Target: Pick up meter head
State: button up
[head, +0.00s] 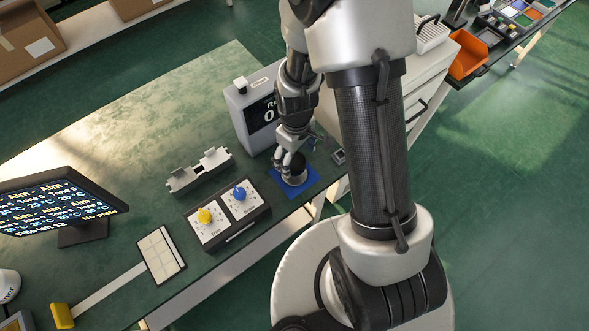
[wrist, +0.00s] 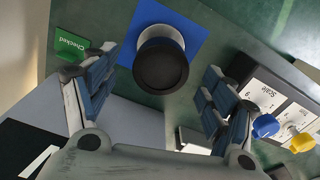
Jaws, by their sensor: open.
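The likely meter head is a round piece with a black cap and a pale body (wrist: 160,66). It stands on a blue square mat (wrist: 196,22) on the green bench. In the head view it shows partly behind the fingers (head: 298,168), on the same mat (head: 311,181). My gripper (wrist: 158,72) is open, with one finger to the left of the piece and one to its right in the wrist view. I see no clear contact. In the head view my gripper (head: 286,164) is low over the mat, and its fingers hide part of the piece.
A grey display box (head: 246,118) stands close behind my gripper. A panel with yellow and blue knobs (head: 228,212) lies left of the mat, and a grey fixture (head: 198,171) lies beyond it. A green "Checked" label (wrist: 70,43) is near the left finger.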

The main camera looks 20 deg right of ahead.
aim_at(294, 161)
notch_tip(294, 161, down, 5)
jog(key=shift+w+a+r+b, duration=0.1)
jog(key=shift+a+r+b, duration=0.05)
jog(key=shift+b, duration=0.75)
jog(key=shift+r, duration=0.1)
jog(key=shift+c, duration=0.4)
jog(key=c, duration=1.6)
